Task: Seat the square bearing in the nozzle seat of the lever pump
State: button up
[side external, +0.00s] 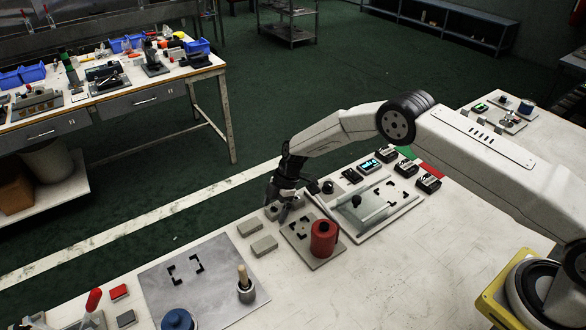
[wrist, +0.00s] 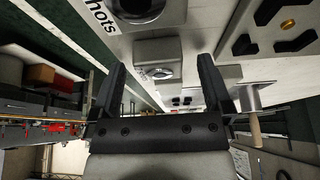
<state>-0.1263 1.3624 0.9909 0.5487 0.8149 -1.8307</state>
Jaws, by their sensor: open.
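My gripper (side external: 279,203) is open and empty, pointing down over a small group of grey blocks beside the red cylinder's plate. In the wrist view, a square grey block with a round dark opening (wrist: 158,52) shows between the spread fingers (wrist: 158,68); it may be the square bearing. Another labelled block with a round opening (wrist: 142,12) is above it, partly cut off. In the side view, a small grey block (side external: 271,212) lies by the fingertips, partly covered by them. I cannot tell which fixture is the lever pump or where its nozzle seat is.
A plate (side external: 325,262) with a red cylinder (side external: 323,240) stands close right of my gripper. Grey blocks (side external: 248,227) (side external: 264,246) lie left of it. A grey sheet (side external: 200,302) carries a wooden-handled post (side external: 245,286) and a blue round part (side external: 178,320). A tray (side external: 348,228) stands behind.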

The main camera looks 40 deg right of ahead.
aim_at(270, 212)
dwell(0.5)
grip_shut()
jog(key=shift+r, duration=0.15)
jog(key=shift+r, duration=1.6)
jog(key=s+d+r, duration=0.2)
jog(key=s+r, duration=0.7)
jog(key=s, duration=0.4)
jog(key=shift+s+d+r, duration=0.25)
jog(key=shift+s+d, duration=0.1)
jog(key=shift+d, duration=0.05)
